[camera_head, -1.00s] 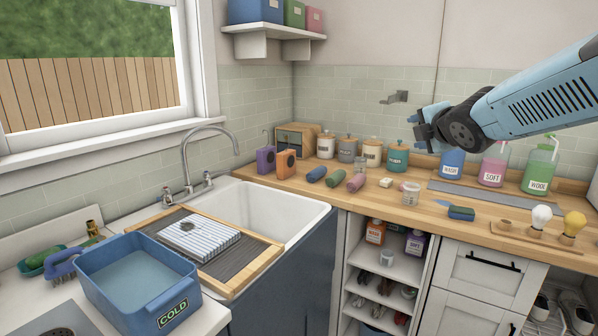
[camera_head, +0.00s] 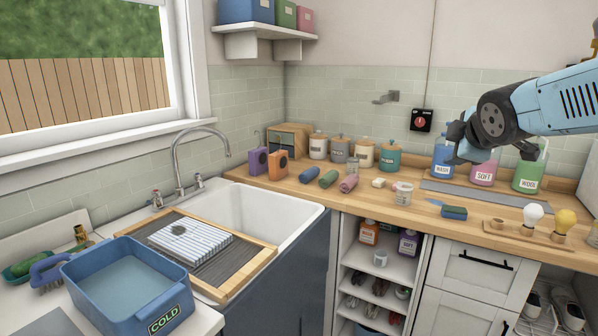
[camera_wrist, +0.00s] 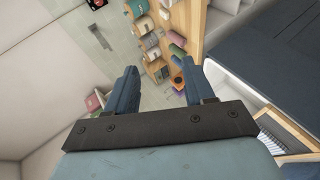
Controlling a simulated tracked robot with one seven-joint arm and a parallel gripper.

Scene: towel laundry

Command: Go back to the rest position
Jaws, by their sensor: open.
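My gripper (camera_head: 458,140) is at the right in the head view, raised above the back of the wooden counter, in front of the wall and partly over the bottles. In the wrist view my gripper (camera_wrist: 160,84) shows its two blue fingers apart, with nothing between them. The blue WASH bottle (camera_head: 443,162), the pink SOFT bottle (camera_head: 482,174) and the green WOOL bottle (camera_head: 529,172) stand below and behind it. The gripper and arm hide parts of these bottles. A folded striped towel (camera_head: 190,242) with a dark stain lies on the ribbed board (camera_head: 222,268) over the sink.
A blue COLD basin (camera_head: 128,285) with water stands at the front left. The white sink (camera_head: 290,215) is open behind the board. A red-button box (camera_head: 421,120) is on the wall.

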